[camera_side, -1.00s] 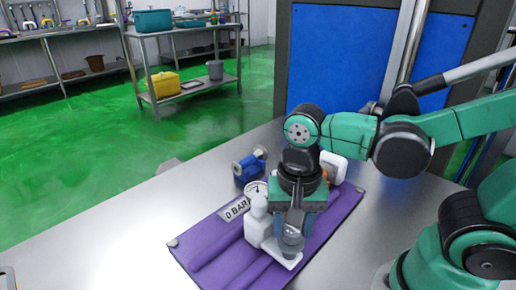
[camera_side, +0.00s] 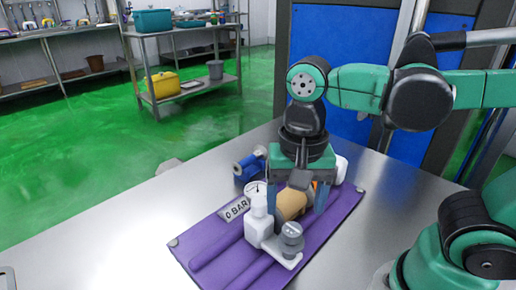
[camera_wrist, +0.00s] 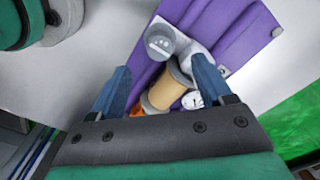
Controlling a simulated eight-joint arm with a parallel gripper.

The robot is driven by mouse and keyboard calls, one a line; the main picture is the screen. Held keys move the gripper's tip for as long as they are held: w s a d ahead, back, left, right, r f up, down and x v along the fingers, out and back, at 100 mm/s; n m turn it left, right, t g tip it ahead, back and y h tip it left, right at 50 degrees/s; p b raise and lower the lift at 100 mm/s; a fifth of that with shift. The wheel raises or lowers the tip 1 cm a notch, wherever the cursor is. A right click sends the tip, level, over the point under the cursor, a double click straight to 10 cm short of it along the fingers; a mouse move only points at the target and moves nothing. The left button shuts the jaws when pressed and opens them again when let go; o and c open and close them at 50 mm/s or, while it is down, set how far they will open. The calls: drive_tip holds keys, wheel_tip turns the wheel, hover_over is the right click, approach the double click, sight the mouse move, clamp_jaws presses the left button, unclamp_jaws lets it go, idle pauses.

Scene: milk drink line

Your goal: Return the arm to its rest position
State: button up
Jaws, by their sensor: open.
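My gripper (camera_side: 296,204) is open and points down over the purple board, with its blue fingers spread. In the side view a tan cylinder (camera_side: 291,205) shows behind and between the fingers, on the board. In the wrist view the tan cylinder (camera_wrist: 168,88) lies in line with the gap between the fingers (camera_wrist: 160,68), with nothing gripped. My arm is bent and reaches in from the right, above the steel table.
The purple board (camera_side: 207,248) carries a white fitting (camera_side: 259,222), a grey knob (camera_side: 292,236), a round gauge (camera_side: 257,190) and a "0 BAR" label (camera_side: 237,209). A blue spool-shaped part (camera_side: 248,168) lies behind it. The table's left side (camera_side: 120,235) is bare.

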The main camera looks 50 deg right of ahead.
drive_tip(key=shift+r, duration=0.2)
drive_tip(key=w+d+n+t, duration=0.4)
drive_tip(key=n, duration=0.1)
drive_tip(key=w+d+f+n+t, duration=0.1)
drive_tip(key=d+n+t, duration=0.1)
drive_tip(key=n, duration=0.1)
drive_tip(key=shift+w+t, duration=0.3)
drive_tip(key=shift+w, duration=0.1)
drive_tip(key=shift+w+d+n+t, duration=0.2)
drive_tip(key=shift+d+n+t, duration=0.1)
drive_tip(key=shift+n, duration=0.3)
drive_tip(key=shift+a, duration=0.1)
